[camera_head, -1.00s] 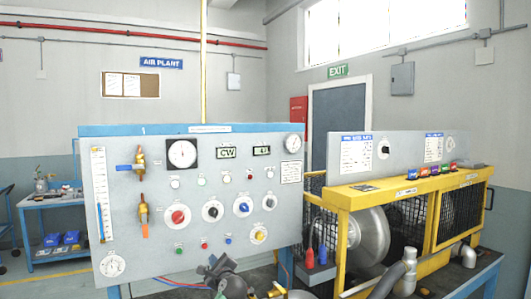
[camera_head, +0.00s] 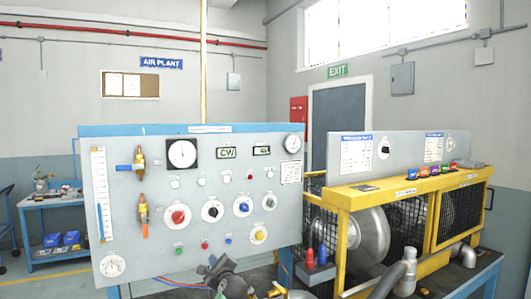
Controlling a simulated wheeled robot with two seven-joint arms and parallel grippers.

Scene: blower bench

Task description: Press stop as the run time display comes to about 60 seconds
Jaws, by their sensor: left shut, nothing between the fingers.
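The upright grey panel (camera_head: 130,215) carries two small displays. The left display (camera_head: 226,153) seems to read "CW". The right display (camera_head: 262,151) shows digits that look like forty-something, too small to read surely. Along the panel's lower edge are a green button (camera_head: 179,250), a red button (camera_head: 205,245) and a blue button (camera_head: 228,240); their labels are not legible. My left gripper (camera_head: 211,266) is a dark grey shape at the bottom, just below the red button in the picture. It is shut and empty; contact with the panel does not show. My right gripper is not seen.
Knobs, including a red one (camera_head: 178,216), sit above the buttons. A yellow-framed blower guard (camera_head: 341,240) fills the right. Thin coloured wires (camera_head: 180,284) lie near my left gripper.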

